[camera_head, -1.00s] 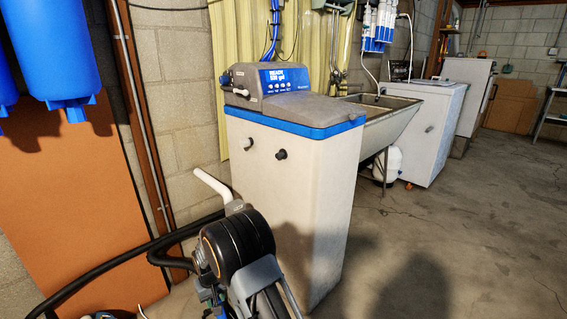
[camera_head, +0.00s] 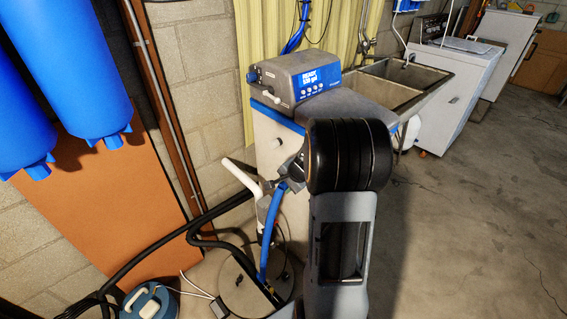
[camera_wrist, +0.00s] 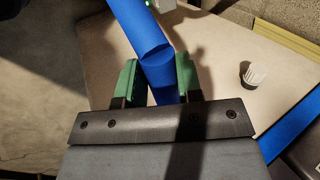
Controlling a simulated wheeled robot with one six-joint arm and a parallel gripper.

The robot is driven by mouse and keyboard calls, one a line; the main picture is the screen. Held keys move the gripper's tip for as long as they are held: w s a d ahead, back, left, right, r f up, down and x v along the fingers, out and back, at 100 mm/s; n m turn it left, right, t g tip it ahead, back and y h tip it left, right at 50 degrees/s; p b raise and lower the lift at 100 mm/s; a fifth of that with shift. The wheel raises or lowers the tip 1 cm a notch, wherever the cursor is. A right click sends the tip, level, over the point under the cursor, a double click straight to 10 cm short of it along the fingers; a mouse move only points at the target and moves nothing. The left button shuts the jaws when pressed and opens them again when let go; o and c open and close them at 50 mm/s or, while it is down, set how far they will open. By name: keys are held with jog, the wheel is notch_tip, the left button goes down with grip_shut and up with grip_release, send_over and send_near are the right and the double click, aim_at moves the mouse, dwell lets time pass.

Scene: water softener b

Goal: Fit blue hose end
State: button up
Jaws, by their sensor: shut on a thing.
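A blue hose (camera_head: 275,215) rises from the floor area to my gripper (camera_head: 288,178), beside the softener's cabinet. In the wrist view, the blue hose (camera_wrist: 138,28) lies between the green finger pads of my gripper (camera_wrist: 158,82), with a pad against each side. A step or bend shows in the hose just at the pads. The water softener has a cream cabinet (camera_head: 268,128) and a grey control head (camera_head: 295,82). A white port (camera_wrist: 254,74) sticks out of the cabinet, right of the fingers and apart from the hose. My arm hides much of the cabinet.
Black hoses (camera_head: 195,225) and a white pipe (camera_head: 240,173) lie left of the cabinet. A round lid (camera_head: 245,285) and a blue-white container (camera_head: 150,302) stand low in front. Blue filter housings (camera_head: 80,100) hang at left. Open floor (camera_head: 460,220) lies at right.

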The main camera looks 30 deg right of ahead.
jog(key=shift+d+r, duration=0.3)
jog(key=shift+r, duration=0.3)
jog(key=shift+a, duration=0.2)
jog(key=shift+w+d, duration=0.25)
jog(key=shift+d, duration=0.9)
jog(key=shift+w+d, duration=0.2)
jog(key=shift+d, duration=0.9)
jog(key=shift+d+b, duration=0.15)
jog(key=shift+b, duration=0.15)
jog(key=shift+w+d, duration=0.15)
jog(key=shift+d, duration=0.65)
jog(key=shift+w+d, duration=0.15)
jog(key=shift+d, duration=0.65)
jog(key=shift+d, duration=0.2)
jog(key=o, duration=1)
